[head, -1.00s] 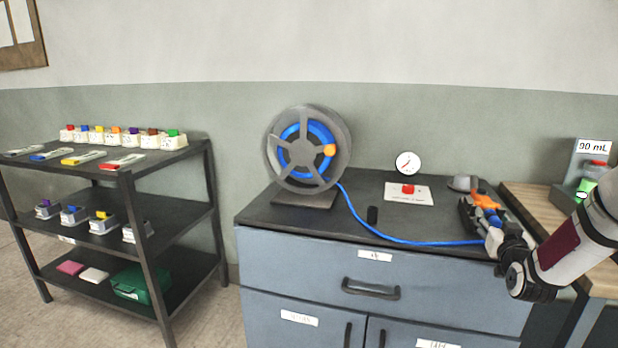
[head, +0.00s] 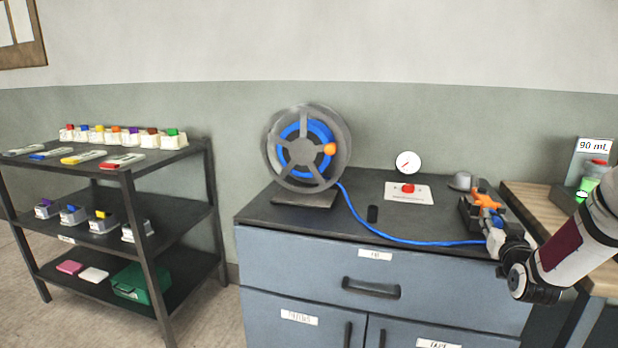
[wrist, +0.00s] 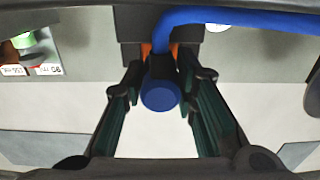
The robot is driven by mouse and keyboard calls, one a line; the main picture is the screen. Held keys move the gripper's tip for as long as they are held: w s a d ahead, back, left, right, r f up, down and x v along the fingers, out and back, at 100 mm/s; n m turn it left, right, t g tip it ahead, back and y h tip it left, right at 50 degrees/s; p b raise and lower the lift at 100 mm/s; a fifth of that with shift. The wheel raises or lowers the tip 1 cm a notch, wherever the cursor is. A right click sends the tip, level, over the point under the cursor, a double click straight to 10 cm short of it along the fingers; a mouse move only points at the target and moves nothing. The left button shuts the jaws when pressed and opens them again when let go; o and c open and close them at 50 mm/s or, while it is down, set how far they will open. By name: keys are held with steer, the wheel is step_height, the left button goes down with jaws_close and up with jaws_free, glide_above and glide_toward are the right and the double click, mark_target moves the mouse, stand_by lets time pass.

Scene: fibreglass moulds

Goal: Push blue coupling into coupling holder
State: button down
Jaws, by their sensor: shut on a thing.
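The blue coupling (wrist: 160,95) sits between the two fingers of my gripper (wrist: 160,80) in the wrist view, its round end facing the camera. My gripper is shut on it. The coupling holder (wrist: 134,54) is a dark block with orange parts just beyond the coupling. In the head view, the holder (head: 468,216) with its orange top (head: 487,200) stands at the right end of the cabinet top. My gripper (head: 495,235) is at its near side. I cannot tell how deep the coupling sits in the holder.
A blue hose (head: 400,238) runs from the reel (head: 307,150) across the cabinet top (head: 340,222) to my gripper. A wooden table (head: 528,207) adjoins at right.

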mark_target(498, 225)
steer(key=shift+v, duration=2.65)
steer(key=s+a+r+n+y+p, duration=0.1)
steer(key=s+a+r+y+p, duration=0.1)
steer(key=a+r+p, duration=0.6)
steer(key=s+a+r+n+y+p, duration=0.2)
steer(key=a+r+p, duration=0.6)
steer(key=a, duration=1)
steer(key=shift+a+r+t+y+p, duration=0.15)
steer(key=shift+a+t+y+p, duration=0.15)
steer(key=shift+y+p, duration=0.3)
